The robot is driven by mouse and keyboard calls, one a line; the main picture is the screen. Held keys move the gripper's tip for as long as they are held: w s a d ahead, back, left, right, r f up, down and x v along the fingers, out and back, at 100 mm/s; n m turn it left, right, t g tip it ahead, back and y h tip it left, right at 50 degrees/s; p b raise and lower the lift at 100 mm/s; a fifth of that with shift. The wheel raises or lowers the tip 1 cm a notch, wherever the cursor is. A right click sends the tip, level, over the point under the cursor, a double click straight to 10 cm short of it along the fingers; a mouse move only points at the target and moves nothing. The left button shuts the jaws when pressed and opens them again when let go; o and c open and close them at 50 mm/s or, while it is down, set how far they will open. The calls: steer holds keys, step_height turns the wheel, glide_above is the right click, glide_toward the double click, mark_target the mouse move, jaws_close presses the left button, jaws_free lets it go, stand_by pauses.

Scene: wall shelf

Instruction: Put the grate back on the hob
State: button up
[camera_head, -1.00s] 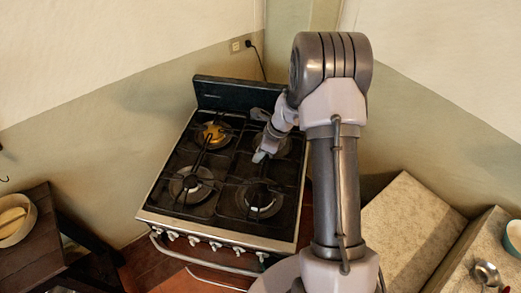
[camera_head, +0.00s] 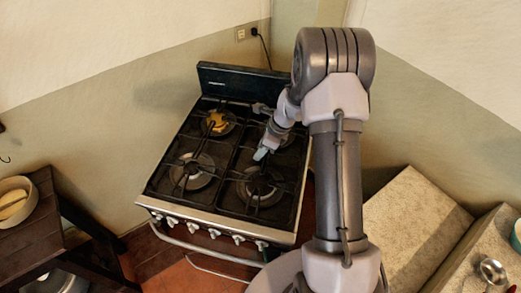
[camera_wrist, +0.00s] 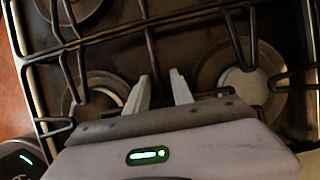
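The hob (camera_head: 228,165) is a dark gas cooker top with several round burners. Black grate bars (camera_head: 237,160) lie over it and also cross the wrist view (camera_wrist: 110,32). I cannot tell whether every grate section is seated. My gripper (camera_head: 261,154) is over the right half of the hob, behind the front right burner (camera_head: 262,187). In the wrist view its two pale fingers (camera_wrist: 161,82) stand apart, with no object clearly held between them. A dark bar runs down close to the fingertips; I cannot tell if they touch it.
A yellow item (camera_head: 217,122) sits at the rear left burner. A wooden table (camera_head: 36,222) with a bowl (camera_head: 14,198) stands at the left. A pale counter (camera_head: 412,220) is at the right. Walls stand behind the cooker, with a plug (camera_head: 254,31).

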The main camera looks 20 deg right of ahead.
steer(key=p+v, duration=0.3)
steer(key=v, duration=0.9)
steer(key=s+a+r+n, duration=0.4)
steer(key=a+r+n, duration=0.3)
steer(key=r, duration=0.5)
steer(key=s+a+r+n+t, duration=0.1)
steer(key=s+a+r+n, duration=0.2)
steer(key=s, duration=0.3)
steer(key=s+a+r+n+t+h, duration=0.1)
steer(key=s+a+r+n, duration=0.2)
steer(key=s+n, duration=0.3)
steer(key=s+a+r+n+t, duration=0.1)
steer(key=s+a+r+n, duration=0.2)
steer(key=s+a+n, duration=0.2)
steer(key=s, duration=0.3)
steer(key=shift+s+h, duration=0.15)
steer(key=shift+h, duration=0.15)
steer(key=shift+a+r, duration=0.1)
steer(key=shift+a, duration=0.05)
